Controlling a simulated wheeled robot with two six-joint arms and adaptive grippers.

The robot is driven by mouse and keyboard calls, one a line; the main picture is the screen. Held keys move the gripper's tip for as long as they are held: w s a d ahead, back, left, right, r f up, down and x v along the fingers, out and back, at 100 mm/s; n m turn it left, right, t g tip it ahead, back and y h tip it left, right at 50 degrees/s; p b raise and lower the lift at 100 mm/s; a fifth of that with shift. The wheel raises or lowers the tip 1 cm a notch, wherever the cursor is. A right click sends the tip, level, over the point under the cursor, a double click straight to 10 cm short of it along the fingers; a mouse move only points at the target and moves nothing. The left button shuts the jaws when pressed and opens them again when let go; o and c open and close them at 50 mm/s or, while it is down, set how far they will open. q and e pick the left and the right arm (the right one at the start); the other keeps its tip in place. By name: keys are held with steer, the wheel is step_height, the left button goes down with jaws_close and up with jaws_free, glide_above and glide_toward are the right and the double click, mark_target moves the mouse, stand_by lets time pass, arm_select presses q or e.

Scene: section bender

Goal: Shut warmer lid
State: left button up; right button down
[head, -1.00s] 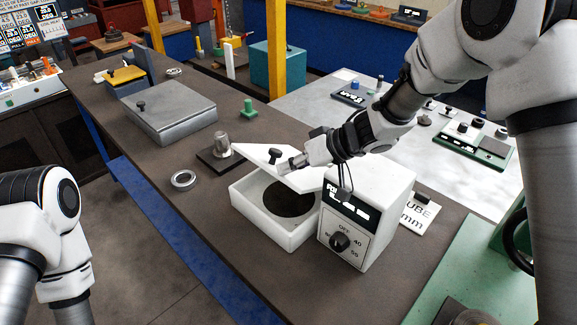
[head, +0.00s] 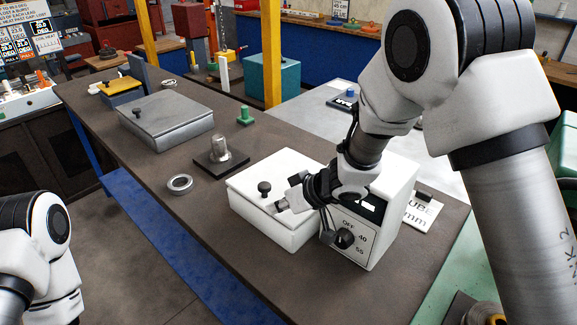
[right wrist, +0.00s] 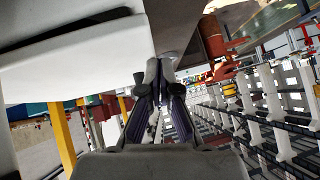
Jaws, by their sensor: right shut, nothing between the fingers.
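The warmer is a white box (head: 262,226) with a white lid (head: 290,172) and a black knob (head: 264,188) on it. The lid lies flat over the box, and the dark inside no longer shows. A control unit with a dial (head: 345,238) stands at its right. My right gripper (head: 281,206) is shut and empty, at the lid's front right part beside the knob; I cannot tell if it touches. In the right wrist view the gripper (right wrist: 160,75) is beside a large white surface. My left arm shows at the lower left, but its gripper is out of view.
On the brown bench (head: 215,240), a grey metal ring (head: 180,184) and a metal cylinder on a dark plate (head: 219,150) are left of the warmer. A grey lidded box (head: 166,120) and a green knobbed piece (head: 244,114) lie farther back. A white label card (head: 424,210) is at the right.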

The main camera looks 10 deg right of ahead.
steer(key=shift+s+f, duration=0.1)
steer(key=shift+f, duration=0.4)
steer(key=shift+a, duration=0.1)
step_height(320, 180, up, 5)
steer(key=p, duration=0.5)
steer(key=shift+f+p, duration=0.1)
steer(key=shift+p, duration=0.3)
steer(key=s+a+v, duration=0.1)
steer(key=v, duration=0.8)
steer(key=shift+b, duration=0.45)
